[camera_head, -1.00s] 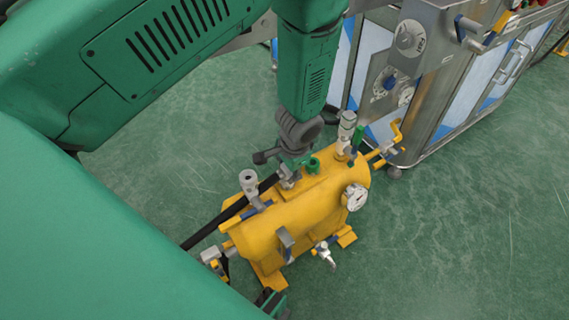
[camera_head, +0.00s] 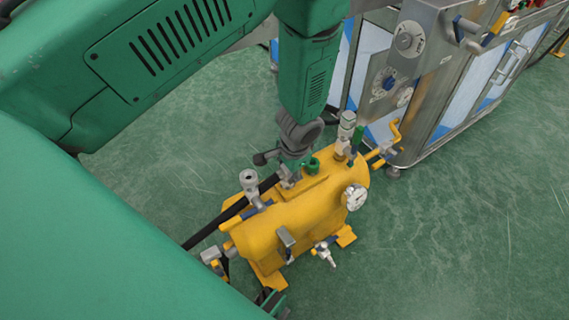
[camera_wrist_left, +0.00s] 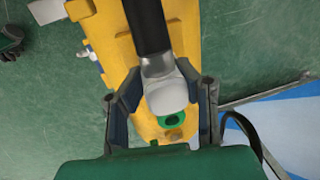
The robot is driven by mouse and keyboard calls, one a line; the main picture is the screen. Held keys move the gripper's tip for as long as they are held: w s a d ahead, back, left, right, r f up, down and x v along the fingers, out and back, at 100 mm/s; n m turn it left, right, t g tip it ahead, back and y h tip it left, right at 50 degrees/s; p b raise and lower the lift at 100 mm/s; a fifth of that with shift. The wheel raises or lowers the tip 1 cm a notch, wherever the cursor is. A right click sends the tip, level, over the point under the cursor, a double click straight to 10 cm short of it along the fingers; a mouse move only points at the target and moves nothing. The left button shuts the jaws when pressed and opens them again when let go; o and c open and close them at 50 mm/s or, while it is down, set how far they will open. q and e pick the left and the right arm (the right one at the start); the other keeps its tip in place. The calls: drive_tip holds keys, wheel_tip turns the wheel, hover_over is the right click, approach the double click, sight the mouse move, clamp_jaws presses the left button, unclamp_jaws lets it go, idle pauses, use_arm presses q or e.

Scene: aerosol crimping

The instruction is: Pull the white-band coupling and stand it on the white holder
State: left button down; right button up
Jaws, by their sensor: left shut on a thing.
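My left gripper (camera_head: 288,172) reaches down from above to the top of the yellow tank. In the left wrist view its two dark fingers (camera_wrist_left: 163,108) are shut on the coupling (camera_wrist_left: 166,98), which has a broad whitish band and a grey collar on a black hose (camera_wrist_left: 147,25). In the head view the coupling is mostly hidden by the gripper and wrist. A green ring-shaped holder (camera_head: 312,165) stands close beside the gripper; it also shows just past the coupling in the wrist view (camera_wrist_left: 172,120). I cannot make out the white holder.
The yellow tank (camera_head: 300,220) carries a gauge (camera_head: 356,197), an upright grey fitting (camera_head: 249,180) and a tall valve (camera_head: 346,130). A steel cabinet (camera_head: 450,85) stands behind right. A dark green part (camera_head: 272,302), perhaps my right gripper, shows low down. Floor at right is clear.

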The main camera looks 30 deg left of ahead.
use_arm(q)
drive_tip(key=shift+w+d+f, duration=0.15)
drive_tip(key=shift+f, duration=0.25)
drive_tip(key=shift+r, duration=0.1)
drive_tip(key=shift+d, duration=0.1)
drive_tip(key=shift+r+p, duration=0.25)
drive_tip(key=shift+p, duration=0.25)
drive_tip(key=c, duration=1.4)
unclamp_jaws()
drive_tip(key=shift+o, duration=1.3)
drive_tip(key=shift+a+f, duration=0.15)
drive_tip(key=shift+a, duration=0.1)
